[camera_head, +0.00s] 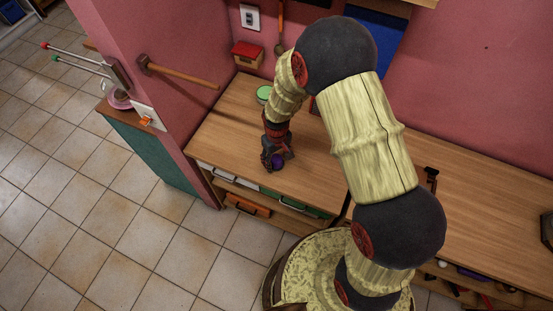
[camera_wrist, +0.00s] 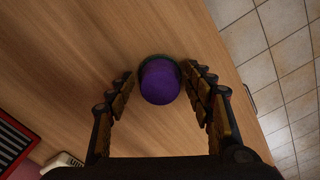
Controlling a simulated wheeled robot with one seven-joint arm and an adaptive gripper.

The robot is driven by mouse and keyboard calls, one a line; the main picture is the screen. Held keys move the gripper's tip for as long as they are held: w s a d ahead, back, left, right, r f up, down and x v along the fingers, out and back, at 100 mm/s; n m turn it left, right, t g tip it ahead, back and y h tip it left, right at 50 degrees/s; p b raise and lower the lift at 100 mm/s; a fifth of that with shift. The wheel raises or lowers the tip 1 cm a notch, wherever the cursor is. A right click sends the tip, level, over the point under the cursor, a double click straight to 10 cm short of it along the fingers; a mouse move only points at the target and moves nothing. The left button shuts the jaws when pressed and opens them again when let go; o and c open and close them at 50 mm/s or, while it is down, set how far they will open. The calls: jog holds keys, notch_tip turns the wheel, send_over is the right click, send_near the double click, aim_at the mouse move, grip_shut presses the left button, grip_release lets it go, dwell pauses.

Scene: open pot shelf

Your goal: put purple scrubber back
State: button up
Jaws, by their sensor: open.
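The purple scrubber (camera_wrist: 160,82) is a round purple thing with a dark rim behind it, on the wooden counter (camera_wrist: 70,60). In the wrist view my gripper (camera_wrist: 163,85) is open, with one finger on each side of the scrubber and small gaps between. The fingers do not appear to touch it. My arm hides part of the counter in the head view.
A green round item (camera_head: 264,94) stands behind my gripper, below a red-topped wooden box (camera_head: 247,54) on the wall. A hammer (camera_head: 180,72) sticks out from the left wall. The counter left of my gripper is clear.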

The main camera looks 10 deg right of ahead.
notch_tip(320, 180, up, 12)
jog(key=r+p, duration=0.1)
notch_tip(320, 180, up, 10)
jog(key=m+t, duration=0.1)
send_over(277, 159)
jog(key=s+d, duration=0.1)
jog(key=d, duration=0.1)
jog(key=s+d+r+m+t, duration=0.1)
jog(key=s+d+r, duration=0.3)
jog(key=s+r, duration=0.5)
jog(key=s+d+r+m+t, duration=0.2)
jog(key=s+d+r+t, duration=0.1)
jog(key=s+r, duration=0.6)
jog(key=shift+s+d+r+m+t, duration=0.15)
jog(key=shift+d+r+m+t, duration=0.2)
jog(key=shift+r, duration=0.35)
notch_tip(277, 159, down, 9)
jog(key=b, duration=0.9)
